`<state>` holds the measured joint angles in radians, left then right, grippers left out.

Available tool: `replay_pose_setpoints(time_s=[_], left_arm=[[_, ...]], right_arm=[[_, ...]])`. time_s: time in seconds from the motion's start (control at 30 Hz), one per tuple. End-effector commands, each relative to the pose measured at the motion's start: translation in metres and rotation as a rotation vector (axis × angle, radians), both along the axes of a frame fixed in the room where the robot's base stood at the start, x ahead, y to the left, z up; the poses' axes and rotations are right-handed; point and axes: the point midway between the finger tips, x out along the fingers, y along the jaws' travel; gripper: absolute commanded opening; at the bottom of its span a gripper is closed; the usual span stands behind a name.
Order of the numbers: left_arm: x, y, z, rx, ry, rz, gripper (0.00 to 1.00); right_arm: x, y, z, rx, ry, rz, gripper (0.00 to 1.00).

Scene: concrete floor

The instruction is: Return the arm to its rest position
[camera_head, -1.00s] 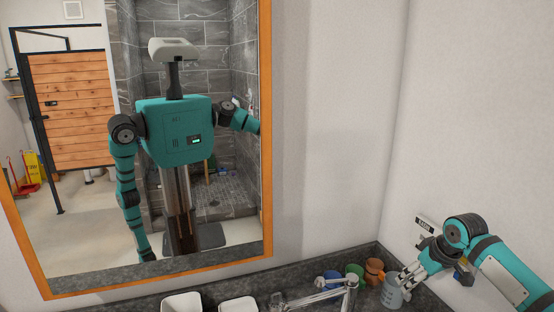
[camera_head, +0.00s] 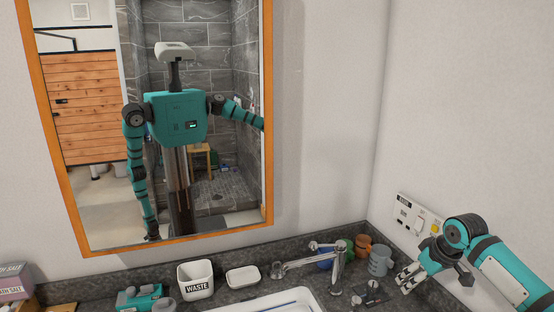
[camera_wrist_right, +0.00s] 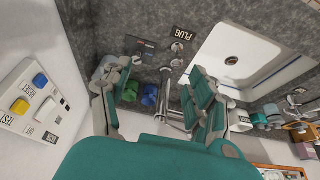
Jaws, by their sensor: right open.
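My right arm comes in from the right in the head view. Its gripper (camera_head: 404,277) is open and empty, just above the dark counter, in front of and a little right of a grey mug (camera_head: 380,262). In the right wrist view the spread teal fingers of the gripper (camera_wrist_right: 158,108) frame the counter and the faucet, with nothing held between them. The grey mug (camera_wrist_right: 106,74) stands beyond the left finger there, partly hidden.
An orange mug (camera_head: 363,246), a green and a blue cup stand behind the faucet (camera_head: 330,262). A white switch panel (camera_head: 418,217) is on the wall close to my right arm. The sink (camera_head: 290,300), a waste bin (camera_head: 195,280) and a soap dish (camera_head: 243,277) lie further left.

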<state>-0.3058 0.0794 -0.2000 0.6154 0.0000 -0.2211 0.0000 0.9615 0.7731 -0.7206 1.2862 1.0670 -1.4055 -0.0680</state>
Motion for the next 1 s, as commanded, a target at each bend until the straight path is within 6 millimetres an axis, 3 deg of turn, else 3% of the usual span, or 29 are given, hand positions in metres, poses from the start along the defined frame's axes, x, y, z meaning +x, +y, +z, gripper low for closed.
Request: replay_pose_setpoints(time_s=[0.37,0.57,0.77,0.9,1.0], left_arm=[[0.016,-0.001,0.001,-0.002,-0.024,0.000,0.54],[0.020,-0.001,0.001,-0.002,-0.029,0.000,0.54],[0.007,-0.001,0.000,-0.001,-0.011,0.000,0.54],[0.000,0.000,0.000,0.000,-0.001,0.000,0.54],[0.002,0.000,0.000,0.001,-0.002,0.000,0.54]], right_arm=[[-0.026,0.046,-0.047,-0.021,0.033,0.086,0.60],[-0.057,0.087,-0.086,-0.029,0.050,0.155,0.60],[-0.117,0.144,-0.134,-0.017,0.059,0.230,0.60],[-0.184,0.185,-0.161,0.012,0.050,0.236,0.60],[-0.232,0.199,-0.168,0.030,0.041,0.192,0.60]])
